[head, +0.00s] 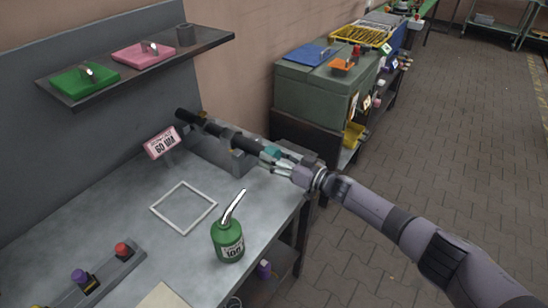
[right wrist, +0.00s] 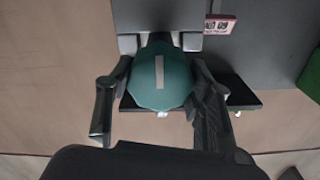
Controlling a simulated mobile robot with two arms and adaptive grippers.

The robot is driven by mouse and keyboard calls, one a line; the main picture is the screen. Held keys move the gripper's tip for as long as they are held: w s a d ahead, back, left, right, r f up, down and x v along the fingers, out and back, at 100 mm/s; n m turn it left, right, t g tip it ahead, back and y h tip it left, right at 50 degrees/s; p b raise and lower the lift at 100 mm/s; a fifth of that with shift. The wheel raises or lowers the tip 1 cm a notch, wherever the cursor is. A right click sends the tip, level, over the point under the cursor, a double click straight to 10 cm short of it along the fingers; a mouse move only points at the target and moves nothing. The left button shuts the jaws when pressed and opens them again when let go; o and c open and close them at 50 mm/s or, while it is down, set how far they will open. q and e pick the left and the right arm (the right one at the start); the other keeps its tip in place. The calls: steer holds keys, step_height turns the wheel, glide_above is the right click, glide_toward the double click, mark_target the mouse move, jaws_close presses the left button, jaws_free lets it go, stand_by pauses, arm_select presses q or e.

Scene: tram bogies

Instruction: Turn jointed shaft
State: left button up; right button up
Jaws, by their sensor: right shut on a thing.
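The jointed shaft (head: 248,143) is a dark bar lying across grey supports at the back right of the bench, with a teal end piece (head: 270,153) at its near right end. My right gripper (head: 277,161) reaches in from the right and is shut on this teal end. In the right wrist view the teal end (right wrist: 162,80) is a rounded knob with a pale stripe running up and down the picture, between the two fingers. The fingers hide parts of its sides. My left gripper is not in view.
A shelf (head: 140,70) with green and pink trays hangs above. A green cabinet (head: 315,98) stands behind; the floor at right is clear.

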steer(key=shift+f, duration=0.1)
steer(key=o, duration=1.2)
steer(key=shift+c, duration=0.2)
steer(key=shift+s+d, duration=0.25)
steer(key=shift+d, duration=0.25)
steer(key=v, duration=1.1)
